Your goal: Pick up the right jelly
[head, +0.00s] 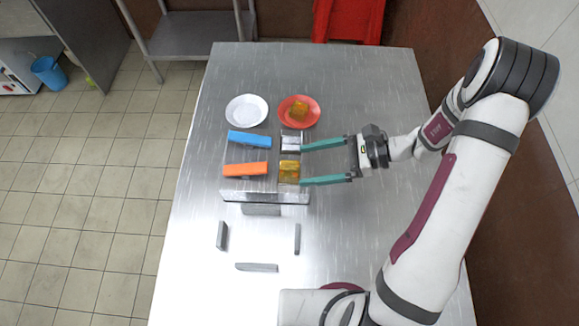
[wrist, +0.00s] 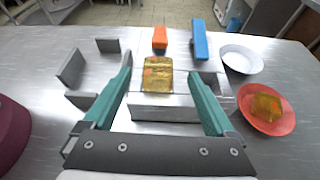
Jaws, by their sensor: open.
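One amber jelly (head: 289,170) sits on the right end of a low clear-and-steel stand (head: 265,197), beside the orange bar. A second amber jelly (head: 299,111) lies on the red plate (head: 313,116); it also shows in the wrist view (wrist: 265,106). My gripper (head: 303,164) is open and empty, its teal fingers pointing left at the stand's right side. In the wrist view the stand's jelly (wrist: 157,76) appears between the two fingers, nearer the left one. I cannot tell whether a finger touches it.
A blue bar (head: 249,140) and an orange bar (head: 246,169) lie on the stand. A white plate (head: 247,111) is left of the red plate. Several grey upright pieces (head: 222,235) stand in front of the stand. The table's left side is clear.

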